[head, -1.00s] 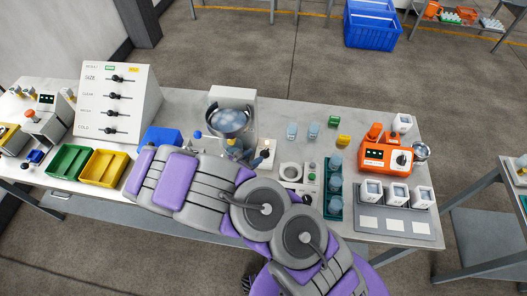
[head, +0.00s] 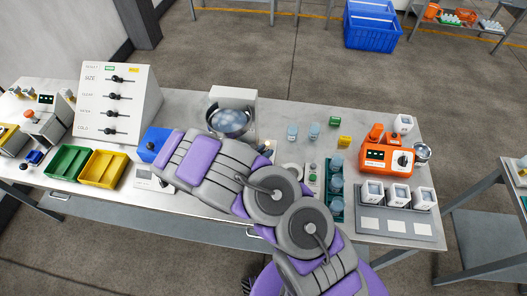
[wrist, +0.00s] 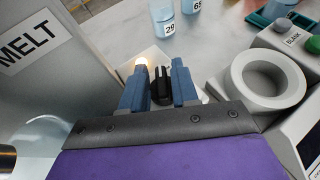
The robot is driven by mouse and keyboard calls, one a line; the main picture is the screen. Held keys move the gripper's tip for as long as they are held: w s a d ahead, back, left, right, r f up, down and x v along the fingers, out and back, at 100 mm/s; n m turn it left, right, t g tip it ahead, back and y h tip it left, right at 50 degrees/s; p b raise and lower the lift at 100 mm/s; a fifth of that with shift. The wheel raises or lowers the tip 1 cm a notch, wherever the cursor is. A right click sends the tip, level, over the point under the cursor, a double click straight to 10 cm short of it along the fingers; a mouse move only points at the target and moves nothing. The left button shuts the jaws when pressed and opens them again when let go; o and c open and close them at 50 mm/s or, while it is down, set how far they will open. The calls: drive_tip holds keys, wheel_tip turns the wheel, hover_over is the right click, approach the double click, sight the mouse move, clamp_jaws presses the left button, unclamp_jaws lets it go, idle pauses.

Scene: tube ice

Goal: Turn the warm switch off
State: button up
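What appears to be the warm switch is a black lever (wrist: 161,86) on a pale base, in the wrist view; no label on it can be read. A small lamp (wrist: 140,66) beside it glows warm white. My gripper (wrist: 158,80) has its two blue fingers apart, one on each side of the black lever. I cannot tell whether either finger touches it. In the head view, my own arm hides most of the switch and gripper.
A grey panel marked MELT (wrist: 24,42) stands at the left in the wrist view. A white ring (wrist: 268,80) on a button unit is close on the right. Numbered blue cups (wrist: 163,18) stand beyond. In the head view, a glass bowl machine (head: 232,98) stands behind my arm.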

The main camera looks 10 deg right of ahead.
clamp_jaws()
